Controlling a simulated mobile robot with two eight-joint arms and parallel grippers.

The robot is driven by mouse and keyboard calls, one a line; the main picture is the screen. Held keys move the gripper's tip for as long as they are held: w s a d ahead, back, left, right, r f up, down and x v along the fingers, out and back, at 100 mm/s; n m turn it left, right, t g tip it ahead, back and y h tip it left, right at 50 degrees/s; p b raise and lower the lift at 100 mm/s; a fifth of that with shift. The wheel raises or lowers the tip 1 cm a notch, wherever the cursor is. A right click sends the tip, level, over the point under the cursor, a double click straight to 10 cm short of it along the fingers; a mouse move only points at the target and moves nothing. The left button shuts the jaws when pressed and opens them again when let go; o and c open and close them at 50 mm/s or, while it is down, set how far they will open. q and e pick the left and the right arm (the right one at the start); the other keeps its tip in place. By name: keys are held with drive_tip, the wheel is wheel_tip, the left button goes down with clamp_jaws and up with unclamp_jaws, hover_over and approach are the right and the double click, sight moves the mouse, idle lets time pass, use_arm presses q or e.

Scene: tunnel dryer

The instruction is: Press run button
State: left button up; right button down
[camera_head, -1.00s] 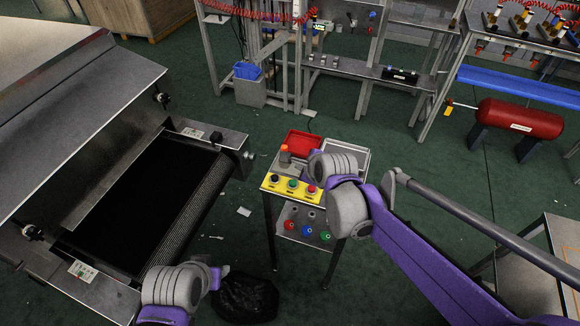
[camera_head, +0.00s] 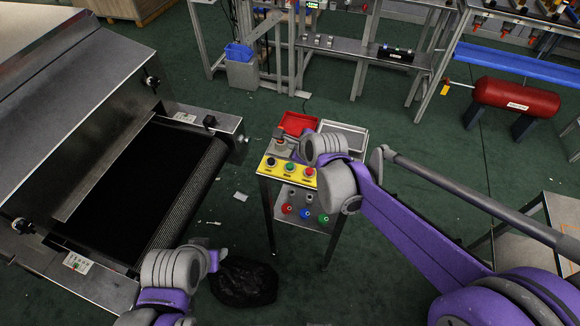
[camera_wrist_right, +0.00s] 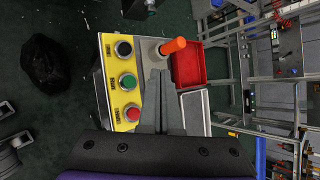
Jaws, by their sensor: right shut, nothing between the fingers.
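A yellow button panel (camera_head: 279,172) sits on the small stand in the head view, with a black button (camera_head: 271,162), a green button (camera_head: 290,167) and a red button (camera_head: 309,172). In the right wrist view the same black (camera_wrist_right: 123,48), green (camera_wrist_right: 128,81) and red (camera_wrist_right: 133,114) buttons lie left of the fingers. Their labels are too small to read surely. My right gripper (camera_wrist_right: 154,75) is shut and empty, over the stand beside the panel, apart from the buttons in that picture. My left gripper (camera_head: 216,259) is low at the left, its jaws unclear.
An orange-topped post (camera_wrist_right: 172,46) stands close to the right fingertips. A red tray (camera_head: 298,123) and a grey tray (camera_head: 343,132) are behind the panel. The dryer's dark belt (camera_head: 140,195) is at left. A black bag (camera_head: 243,282) lies on the floor.

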use_arm(q)
drive_tip(key=f+b, duration=0.2)
drive_tip(key=f, duration=0.1)
drive_tip(key=s+f+b, duration=0.1)
drive_tip(key=f+b, duration=0.1)
use_arm(e)
hover_over(292, 170)
wheel_tip(292, 170, down, 7)
drive_tip(key=shift+r, duration=0.2)
use_arm(q)
drive_tip(key=shift+f, duration=0.1)
use_arm(e)
drive_tip(key=shift+f, duration=0.1)
idle(1.3)
use_arm(q)
drive_tip(key=shift+f+b, duration=0.25)
drive_tip(key=shift+b, duration=0.1)
use_arm(e)
drive_tip(key=shift+f, duration=0.35)
